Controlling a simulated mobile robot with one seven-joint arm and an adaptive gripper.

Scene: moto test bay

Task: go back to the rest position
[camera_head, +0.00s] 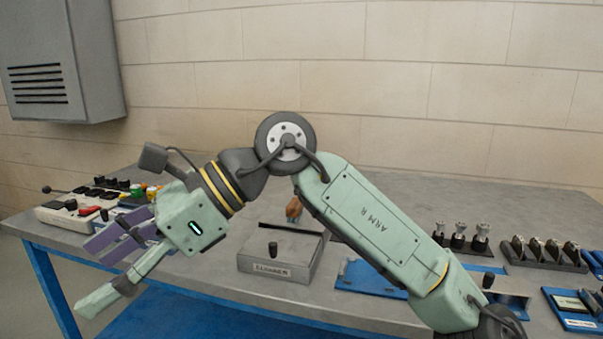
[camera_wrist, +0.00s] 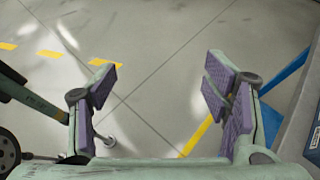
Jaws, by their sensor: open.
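My gripper (camera_head: 108,262) is at the left of the head view, off the front left side of the bench (camera_head: 200,268). It points down and to the left. In the wrist view its two purple-padded fingers (camera_wrist: 160,88) stand wide apart with nothing between them, only grey floor (camera_wrist: 150,60) beyond. My arm reaches across the middle of the head view and hides part of the bench top.
A grey box with a labelled front (camera_head: 280,270) stands at the bench's middle. A white control panel with switches (camera_head: 75,212) is near my gripper. Holders with metal parts (camera_head: 460,240) and blue trays (camera_head: 572,309) are right. A grey cabinet (camera_head: 60,60) hangs upper left.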

